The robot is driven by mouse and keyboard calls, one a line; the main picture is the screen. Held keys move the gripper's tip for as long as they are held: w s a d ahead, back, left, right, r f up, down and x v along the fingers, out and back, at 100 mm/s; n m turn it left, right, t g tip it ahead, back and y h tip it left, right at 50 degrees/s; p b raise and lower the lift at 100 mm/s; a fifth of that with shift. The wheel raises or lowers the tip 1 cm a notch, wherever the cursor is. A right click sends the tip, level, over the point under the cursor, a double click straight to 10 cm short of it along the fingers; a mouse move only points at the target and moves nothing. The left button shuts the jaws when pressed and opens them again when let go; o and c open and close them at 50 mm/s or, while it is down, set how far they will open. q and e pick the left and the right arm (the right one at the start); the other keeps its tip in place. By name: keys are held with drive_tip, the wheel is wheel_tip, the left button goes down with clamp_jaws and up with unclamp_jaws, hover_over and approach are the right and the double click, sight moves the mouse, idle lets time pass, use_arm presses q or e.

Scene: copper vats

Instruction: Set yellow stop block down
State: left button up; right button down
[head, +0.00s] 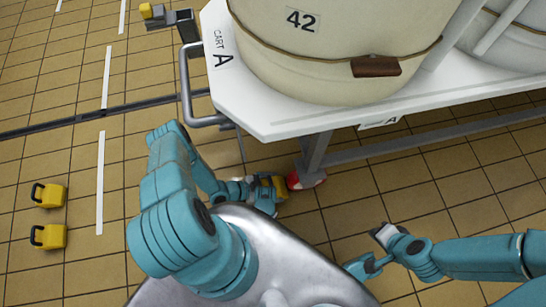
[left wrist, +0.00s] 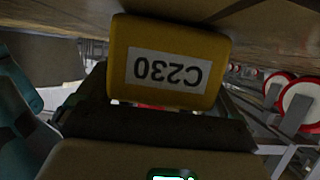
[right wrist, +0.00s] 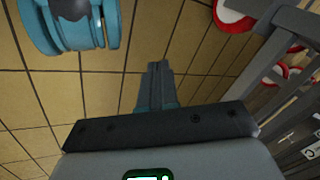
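The yellow stop block (head: 278,186) is at my left gripper, beside the red and white wheel (head: 305,180) under the cart's corner. In the left wrist view the block (left wrist: 205,40) fills the upper middle, with an upside-down label C230. My left gripper (head: 266,190) is shut on it. The block is close to the tiled floor, which shows along the top of the left wrist view; I cannot tell whether they touch. My right gripper (right wrist: 158,68) has its fingertips together with nothing between them, above the floor.
Cart A (head: 262,120) carries a large cream vat (head: 300,60) marked 42. Its leg (head: 316,150) and lower rail (head: 420,145) are near my left gripper. Two yellow blocks (head: 48,195) (head: 48,237) stand on the open floor at left.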

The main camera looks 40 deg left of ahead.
use_arm(q)
drive_tip(key=shift+o, duration=0.3)
drive_tip(key=shift+r, duration=0.15)
drive_tip(key=p+v, duration=0.3)
drive_tip(key=v, duration=0.9)
drive_tip(key=shift+r, duration=0.45)
use_arm(e)
drive_tip(key=shift+s+a+r+g, duration=0.1)
drive_tip(key=shift+s+r+g, duration=0.15)
drive_tip(key=shift+s+r, duration=0.45)
drive_tip(key=shift+s+a+r+g, duration=0.1)
drive_tip(key=shift+s+r+g, duration=0.15)
drive_tip(key=shift+s+r, duration=0.45)
drive_tip(key=shift+w+r, duration=0.15)
drive_tip(key=shift+w, duration=0.05)
